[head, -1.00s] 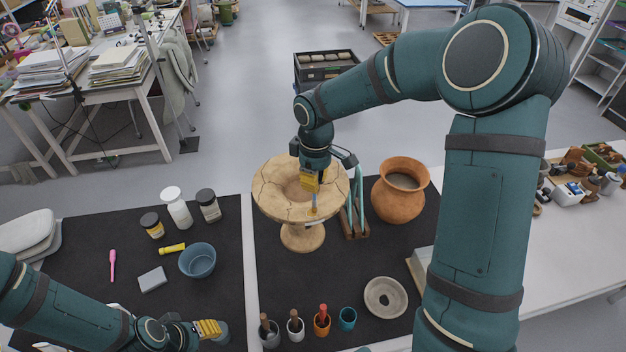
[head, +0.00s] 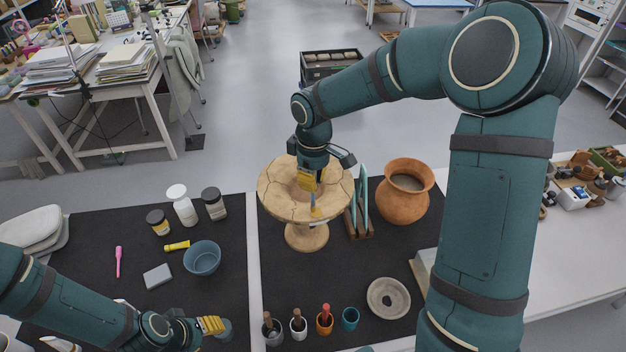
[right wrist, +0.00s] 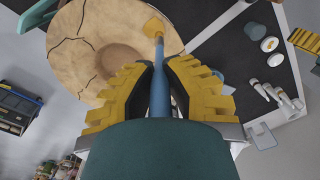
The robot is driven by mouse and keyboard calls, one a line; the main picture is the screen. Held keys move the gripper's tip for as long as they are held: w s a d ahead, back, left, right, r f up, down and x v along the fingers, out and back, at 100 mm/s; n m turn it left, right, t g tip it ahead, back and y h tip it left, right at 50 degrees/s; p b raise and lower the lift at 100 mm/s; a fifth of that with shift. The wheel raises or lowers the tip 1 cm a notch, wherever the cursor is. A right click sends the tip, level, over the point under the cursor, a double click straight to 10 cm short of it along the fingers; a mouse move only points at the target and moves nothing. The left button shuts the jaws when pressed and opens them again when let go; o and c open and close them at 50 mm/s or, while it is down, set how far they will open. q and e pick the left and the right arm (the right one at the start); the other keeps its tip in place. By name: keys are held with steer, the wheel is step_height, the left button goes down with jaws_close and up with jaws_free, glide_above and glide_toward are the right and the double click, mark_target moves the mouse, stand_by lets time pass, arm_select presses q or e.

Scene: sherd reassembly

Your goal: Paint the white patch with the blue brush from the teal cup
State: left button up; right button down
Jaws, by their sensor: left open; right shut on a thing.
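My right gripper (head: 309,182) is shut on the blue brush (head: 313,199), above the near rim of the cracked tan pedestal vessel (head: 278,202). In the right wrist view the blue brush (right wrist: 160,80) points between the yellow fingers to the vessel's rim (right wrist: 75,52). Its tip is at an ochre-yellow patch (right wrist: 152,25) and seems to touch it. No white shows on this patch. The teal cup (head: 350,319) stands at the front of the dark mat, with no brush in it. My left gripper (head: 214,327) is open and empty at the lower left.
Grey, white and orange cups (head: 325,323) holding brushes stand left of the teal cup. A rack with teal plates (head: 362,198) and an orange jar (head: 404,194) are close right of the vessel. A stone bowl (head: 388,298) lies front right. A blue bowl (head: 202,258) sits left.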

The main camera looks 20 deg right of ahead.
steer(key=shift+r+p, duration=0.85)
steer(key=shift+r, duration=1.45)
steer(key=d+r, duration=0.2)
steer(key=d, duration=0.5)
